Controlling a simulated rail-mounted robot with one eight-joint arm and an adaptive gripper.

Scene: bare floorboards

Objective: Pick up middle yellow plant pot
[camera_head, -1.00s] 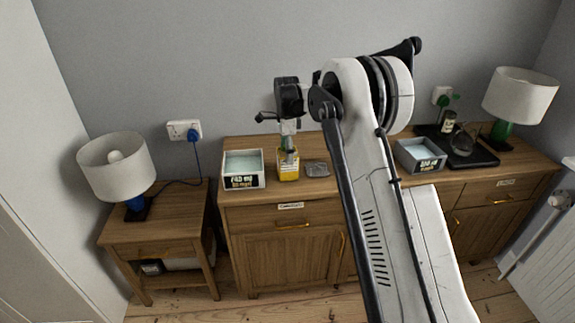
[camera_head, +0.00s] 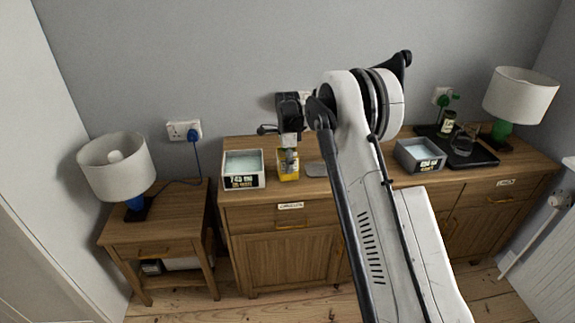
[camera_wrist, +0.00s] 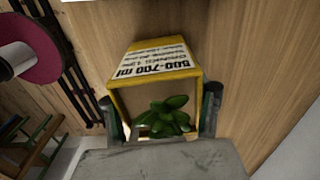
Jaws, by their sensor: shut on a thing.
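The yellow plant pot (camera_head: 287,177) stands on the wooden sideboard (camera_head: 262,212) in the head view, just right of a white tray. My gripper (camera_head: 289,160) reaches down onto the pot from above. In the wrist view my gripper (camera_wrist: 160,112) has one finger at each side of the pot and is shut on it. I cannot tell whether the pot is clear of the surface.
The white tray (camera_head: 230,182) is close on the left. A grey flat item (camera_head: 316,169) lies close on the right. A grey tray (camera_head: 405,163), a black tray (camera_head: 482,160) and a lamp (camera_head: 520,97) stand farther right. Another lamp (camera_head: 113,160) stands on a side table (camera_head: 175,215).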

